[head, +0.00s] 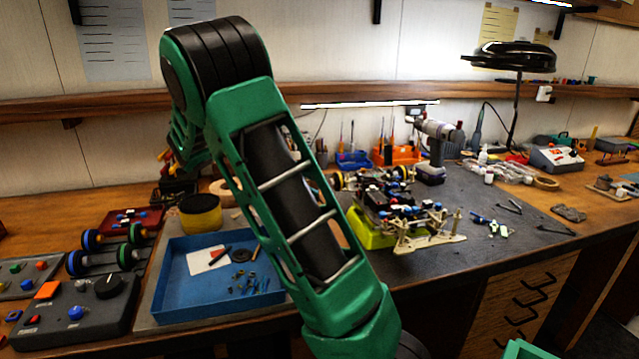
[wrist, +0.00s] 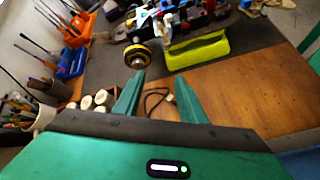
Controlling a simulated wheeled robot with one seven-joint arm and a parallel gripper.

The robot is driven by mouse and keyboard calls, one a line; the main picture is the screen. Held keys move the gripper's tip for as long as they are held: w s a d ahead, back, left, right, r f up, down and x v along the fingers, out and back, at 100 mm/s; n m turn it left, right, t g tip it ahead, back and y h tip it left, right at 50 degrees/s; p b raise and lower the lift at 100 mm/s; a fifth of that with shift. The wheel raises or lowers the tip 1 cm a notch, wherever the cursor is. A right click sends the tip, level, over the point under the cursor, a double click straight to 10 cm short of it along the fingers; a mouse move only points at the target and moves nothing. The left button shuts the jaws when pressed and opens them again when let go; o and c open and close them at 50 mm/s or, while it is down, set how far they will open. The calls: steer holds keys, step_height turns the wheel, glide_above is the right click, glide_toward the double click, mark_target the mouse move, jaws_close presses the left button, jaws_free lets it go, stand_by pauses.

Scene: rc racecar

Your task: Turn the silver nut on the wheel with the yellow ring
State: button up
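The wheel with the yellow ring (wrist: 138,56) is at the near end of the racecar in the wrist view. It is a dark wheel with a yellow band. Its silver nut is too small to make out clearly. The racecar (wrist: 185,20) rests on a yellow-green stand (wrist: 197,50). It also shows in the head view as a car chassis (head: 395,205) on the bench. My gripper (wrist: 160,76) is open and empty, its two green fingers apart. The wheel lies beyond the left fingertip, not between the fingers.
The head view shows a blue tray (head: 180,310) with small parts, a yellow tub (head: 200,213) and a cordless drill (head: 437,145). The wrist view shows screwdrivers in an orange holder (wrist: 78,28) and white bottles (wrist: 95,101) near the left finger.

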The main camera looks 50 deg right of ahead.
mark_target(330, 183)
steer(key=w+a+r+n+h, duration=0.1)
steer(key=w+a+n+h, duration=0.15)
steer(key=w, duration=0.25)
steer(key=shift+g, duration=0.4)
steer(key=x, duration=1)
steer(key=shift+d+r, duration=0.1)
steer(key=shift+d, duration=0.25)
